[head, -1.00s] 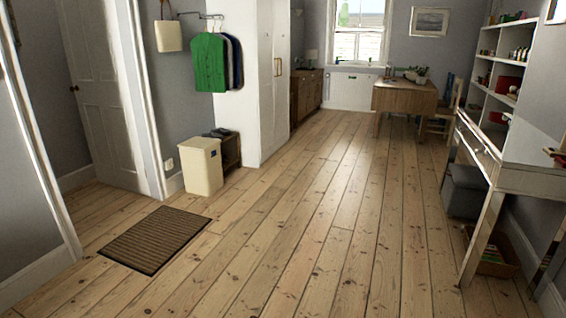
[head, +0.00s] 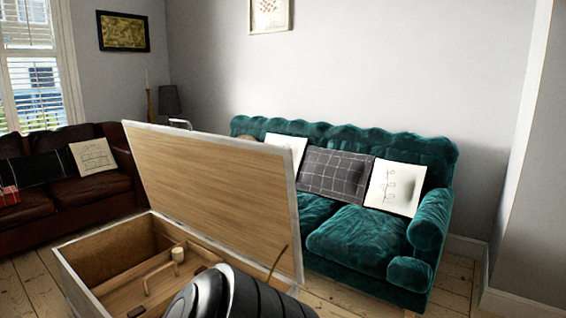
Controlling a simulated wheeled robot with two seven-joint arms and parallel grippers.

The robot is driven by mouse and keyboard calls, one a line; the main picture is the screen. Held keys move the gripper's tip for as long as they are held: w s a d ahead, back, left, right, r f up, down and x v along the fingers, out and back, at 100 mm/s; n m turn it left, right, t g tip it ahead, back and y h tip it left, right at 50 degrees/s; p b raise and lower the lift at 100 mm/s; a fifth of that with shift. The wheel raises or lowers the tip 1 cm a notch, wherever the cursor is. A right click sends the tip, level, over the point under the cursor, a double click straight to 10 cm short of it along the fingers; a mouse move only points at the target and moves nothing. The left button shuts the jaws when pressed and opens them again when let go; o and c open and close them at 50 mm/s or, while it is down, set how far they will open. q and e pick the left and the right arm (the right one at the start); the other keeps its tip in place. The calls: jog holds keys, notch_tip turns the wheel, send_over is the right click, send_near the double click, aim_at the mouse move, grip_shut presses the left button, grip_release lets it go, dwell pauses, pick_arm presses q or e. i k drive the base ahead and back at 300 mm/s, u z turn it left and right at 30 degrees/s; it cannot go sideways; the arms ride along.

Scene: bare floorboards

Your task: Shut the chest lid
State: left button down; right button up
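The chest (head: 88,283) stands open at the lower left of the head view, with pale outer walls and a wooden inside. Its lid (head: 215,185) is raised and tilted, its wood-grain underside facing me and a pale edge around it. Inside the chest I see a divider and a small pale cylindrical item (head: 178,257). A black rounded part of my own body covers the near right part of the chest. Neither of my grippers is in view.
A green velvet sofa (head: 360,240) with several cushions stands behind the lid to the right. A brown leather sofa (head: 90,190) is at the left by the window. Bare floorboards (head: 455,295) show at the lower right, beside a wall corner.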

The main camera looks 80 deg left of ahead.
aim_at(239, 196)
jog(key=u, duration=1.7)
jog(key=i, duration=2.65)
jog(key=u, duration=1.3)
